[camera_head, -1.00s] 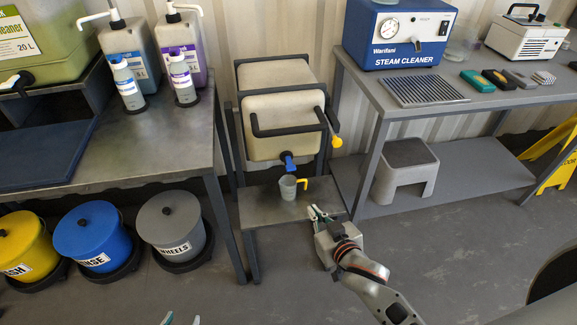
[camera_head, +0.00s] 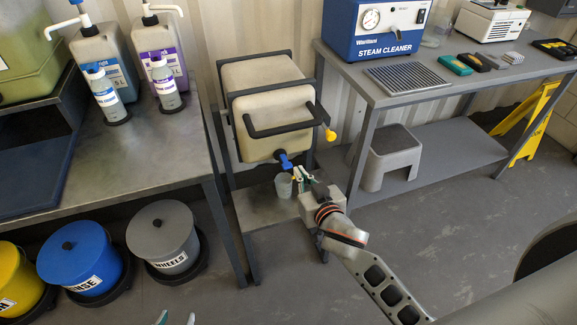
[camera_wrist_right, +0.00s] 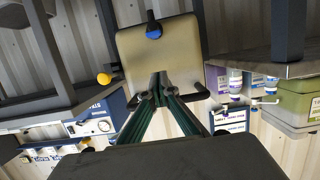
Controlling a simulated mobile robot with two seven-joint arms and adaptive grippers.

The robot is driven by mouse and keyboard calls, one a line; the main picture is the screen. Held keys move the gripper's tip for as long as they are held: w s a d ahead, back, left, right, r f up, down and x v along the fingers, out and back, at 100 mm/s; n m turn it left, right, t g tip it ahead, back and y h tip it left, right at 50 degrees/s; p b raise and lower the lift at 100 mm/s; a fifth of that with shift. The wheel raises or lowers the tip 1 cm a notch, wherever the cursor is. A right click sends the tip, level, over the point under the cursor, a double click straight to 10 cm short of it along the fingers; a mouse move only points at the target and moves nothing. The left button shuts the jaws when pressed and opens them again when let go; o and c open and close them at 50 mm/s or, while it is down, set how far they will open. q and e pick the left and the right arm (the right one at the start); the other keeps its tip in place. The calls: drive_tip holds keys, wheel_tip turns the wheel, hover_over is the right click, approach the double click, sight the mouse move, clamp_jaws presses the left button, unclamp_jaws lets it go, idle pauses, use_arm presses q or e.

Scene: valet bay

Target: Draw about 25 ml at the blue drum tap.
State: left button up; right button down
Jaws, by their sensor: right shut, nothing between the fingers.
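A beige drum (camera_head: 262,110) lies in a dark frame, with a blue tap (camera_head: 284,160) low on its front. A small grey cup (camera_head: 283,187) stands upright on the metal shelf (camera_head: 250,212) under the tap. My right gripper (camera_head: 302,172) is shut and empty, just right of the tap and cup; its fingers partly hide the cup's right side. I cannot tell whether they touch. In the right wrist view the shut fingertips (camera_wrist_right: 160,78) point towards the drum, with the blue tap (camera_wrist_right: 153,32) beyond them. My left gripper (camera_head: 176,318) shows only open fingertips at the bottom edge.
A yellow knob (camera_head: 330,135) sits at the drum frame's right. A bench with bottles (camera_head: 106,98) stands left, with lidded buckets (camera_head: 80,255) below. On the right a bench holds a steam cleaner (camera_head: 375,30); a grey stool (camera_head: 390,155) stands below. Floor in front is clear.

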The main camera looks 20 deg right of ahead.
drive_tip(key=b, duration=0.1)
hover_over(285, 161)
drive_tip(key=s, duration=0.5)
wheel_tip(285, 161, down, 3)
wheel_tip(285, 161, down, 4)
drive_tip(key=shift+w+r+b, duration=0.15)
drive_tip(key=shift+r+b, duration=0.05)
drive_tip(key=shift+b, duration=0.45)
